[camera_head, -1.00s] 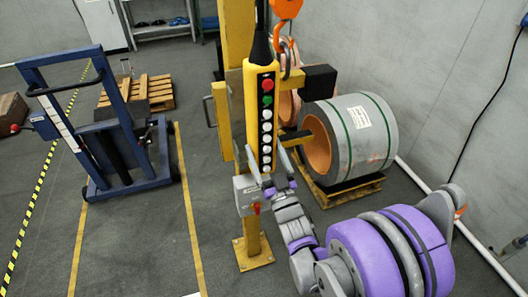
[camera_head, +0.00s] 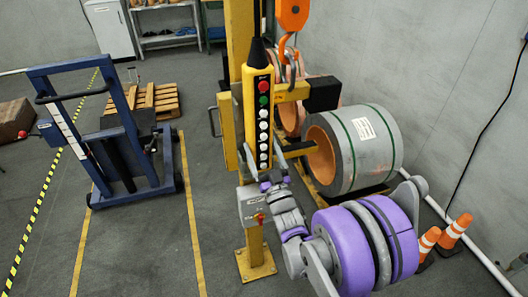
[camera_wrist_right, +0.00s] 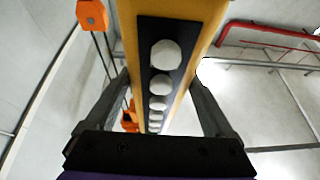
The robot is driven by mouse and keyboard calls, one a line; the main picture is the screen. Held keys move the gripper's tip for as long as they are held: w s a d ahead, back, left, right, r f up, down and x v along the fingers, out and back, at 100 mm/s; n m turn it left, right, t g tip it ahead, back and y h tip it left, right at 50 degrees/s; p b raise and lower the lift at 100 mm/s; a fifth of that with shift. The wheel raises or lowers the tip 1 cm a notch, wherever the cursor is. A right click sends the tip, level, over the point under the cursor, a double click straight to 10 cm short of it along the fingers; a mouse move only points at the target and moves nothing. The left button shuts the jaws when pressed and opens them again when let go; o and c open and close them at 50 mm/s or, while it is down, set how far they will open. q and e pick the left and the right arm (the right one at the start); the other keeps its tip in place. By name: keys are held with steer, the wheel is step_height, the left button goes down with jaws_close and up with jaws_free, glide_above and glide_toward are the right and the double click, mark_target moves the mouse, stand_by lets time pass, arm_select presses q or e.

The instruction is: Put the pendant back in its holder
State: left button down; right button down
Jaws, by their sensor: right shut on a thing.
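The pendant (camera_head: 258,115) is a long yellow control box with a red, a green and several white buttons on a black strip. It is upright in front of the yellow post, its black top on a cable. My right gripper (camera_head: 264,166) is shut on its lower part. In the right wrist view, the fingers (camera_wrist_right: 160,88) flank the pendant (camera_wrist_right: 185,60), seen from below along its button face. I cannot make out the holder clearly; the pendant hides part of the post. My left gripper is not in view.
The yellow post (camera_head: 253,240) carries a grey box (camera_head: 249,203) below the pendant. An orange hook (camera_head: 292,15) hangs close right. A banded coil (camera_head: 362,150) stands behind right, orange cones (camera_head: 452,233) near the wall. A blue lifter (camera_head: 105,140) stands left; the floor between is clear.

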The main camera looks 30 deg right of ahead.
steer(key=shift+w+d+f, duration=0.1)
steer(key=shift+w+d, duration=0.05)
steer(key=shift+w, duration=0.55)
steer(key=shift+w+d+f, duration=0.1)
steer(key=shift+w+d, duration=0.1)
steer(key=shift+w, duration=0.55)
steer(key=shift+w+d+f, duration=0.1)
steer(key=shift+w+d, duration=0.05)
steer(key=shift+w, duration=0.55)
steer(key=shift+f+b, duration=0.35)
steer(key=shift+f, duration=0.4)
steer(key=shift+s+f+b, duration=0.15)
steer(key=shift+f+b, duration=0.2)
steer(key=shift+b, duration=0.05)
steer(key=shift+f+b, duration=0.3)
steer(key=shift+f, duration=0.1)
